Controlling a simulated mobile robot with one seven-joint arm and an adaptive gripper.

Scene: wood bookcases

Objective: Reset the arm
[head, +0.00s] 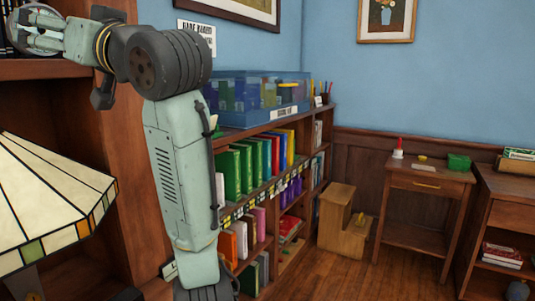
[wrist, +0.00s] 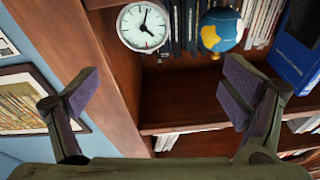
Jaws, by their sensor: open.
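My arm rises from the lower middle of the head view, bends at the top and reaches to the upper left. My gripper (head: 36,34) is at the upper left, in front of the tall wooden bookcase. In the wrist view my gripper (wrist: 160,90) has its two purple-padded fingers spread wide with nothing between them. Beyond the fingers are bookcase shelves with a round white clock (wrist: 144,27) and a blue and yellow globe (wrist: 220,30). The fingers appear apart from both.
A stained-glass lamp (head: 48,205) stands close at the left. A low bookcase (head: 262,128) with colored books and a blue clear case (head: 235,92) lies behind my arm. A step stool (head: 345,225) and side table (head: 425,182) stand farther right. Open floor lies between.

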